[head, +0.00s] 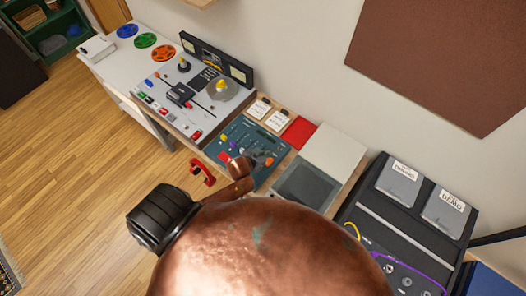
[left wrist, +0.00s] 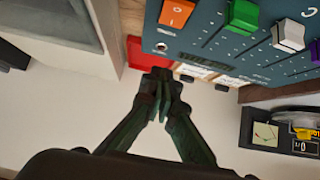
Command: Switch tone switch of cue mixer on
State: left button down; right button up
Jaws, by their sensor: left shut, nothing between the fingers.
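The cue mixer is the teal panel (head: 240,135) on the desk in the head view, with several coloured controls. In the left wrist view the mixer (left wrist: 215,42) fills the upper right. An orange rocker switch (left wrist: 176,12) with white marks is at its upper left; I cannot read its label or tell its setting. Green (left wrist: 243,14) and white (left wrist: 289,35) fader caps lie to its right. My left gripper (left wrist: 158,82) is shut and empty, its tips near the mixer's lower-left corner in that view. In the head view my coppery arm hides part of the mixer. My right gripper is not seen.
A red pad (head: 298,132) and a pale box (head: 332,150) stand right of the mixer. A tape machine (head: 190,98) is to its left. A red handle-like object (head: 201,172) is at the desk front. The wall is close behind.

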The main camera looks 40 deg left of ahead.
pick_arm(q)
jog(key=w+r+v, duration=0.1)
jog(key=v, duration=0.5)
jog(key=shift+s+r, duration=0.3)
jog(key=shift+s, duration=0.05)
